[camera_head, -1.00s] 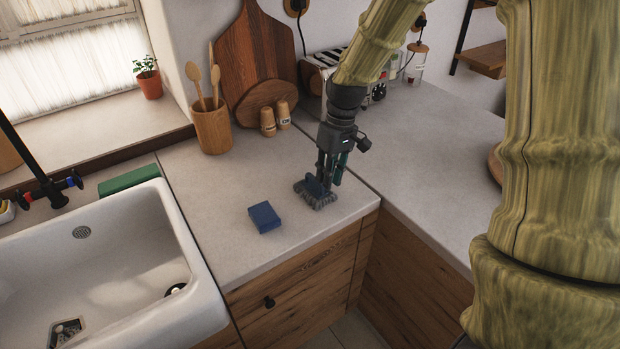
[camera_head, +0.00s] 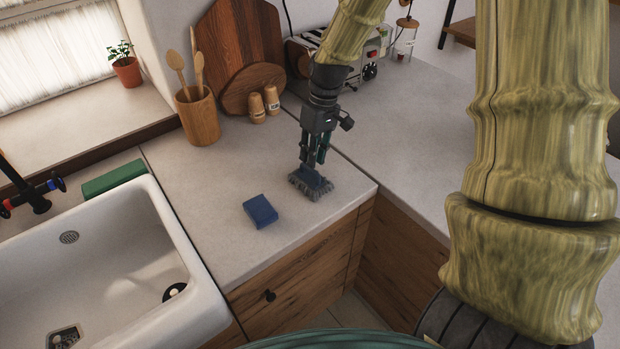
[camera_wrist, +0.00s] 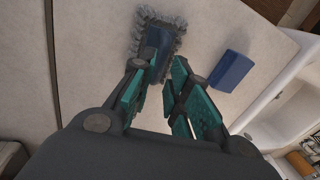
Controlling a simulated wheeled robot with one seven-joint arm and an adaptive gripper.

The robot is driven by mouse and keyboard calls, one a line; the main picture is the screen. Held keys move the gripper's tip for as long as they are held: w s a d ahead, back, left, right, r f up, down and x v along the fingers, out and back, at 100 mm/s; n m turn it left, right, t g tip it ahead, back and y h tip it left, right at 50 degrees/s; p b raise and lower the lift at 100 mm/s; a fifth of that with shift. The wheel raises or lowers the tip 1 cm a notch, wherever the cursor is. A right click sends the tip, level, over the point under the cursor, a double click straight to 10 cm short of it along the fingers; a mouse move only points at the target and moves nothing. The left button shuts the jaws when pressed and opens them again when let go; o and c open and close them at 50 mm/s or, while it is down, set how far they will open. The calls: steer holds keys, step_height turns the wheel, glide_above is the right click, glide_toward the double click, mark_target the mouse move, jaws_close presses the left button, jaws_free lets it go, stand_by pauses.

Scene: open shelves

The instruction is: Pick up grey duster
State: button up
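The grey duster (camera_head: 312,184) has grey bristles around a blue body and lies on the counter near its front corner. In the wrist view the duster (camera_wrist: 157,40) is at top centre, its blue part reaching down toward the fingertips. My gripper (camera_head: 313,163) points down over the duster from above. In the wrist view the teal fingers of my gripper (camera_wrist: 160,80) lie on either side of the blue part's near end. The fingers are partly apart. Whether they touch the duster is not clear. The bristles seem to rest on the counter.
A blue sponge-like block (camera_head: 260,211) lies left of the duster. A white sink (camera_head: 180,262) is further left. A wooden utensil pot (camera_head: 198,118), two small shakers (camera_head: 264,103), cutting boards (camera_head: 240,50) and a toaster (camera_head: 335,65) stand behind. The counter right of the duster is clear.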

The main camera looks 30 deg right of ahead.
mark_target(310, 169)
steer(key=shift+a+f+p, duration=0.25)
steer(key=shift+f+p, duration=0.25)
steer(key=shift+f, duration=0.8)
steer(key=shift+a+f+p, duration=0.2)
steer(key=shift+f+p, duration=0.3)
steer(key=shift+f, duration=0.75)
jaws_close()
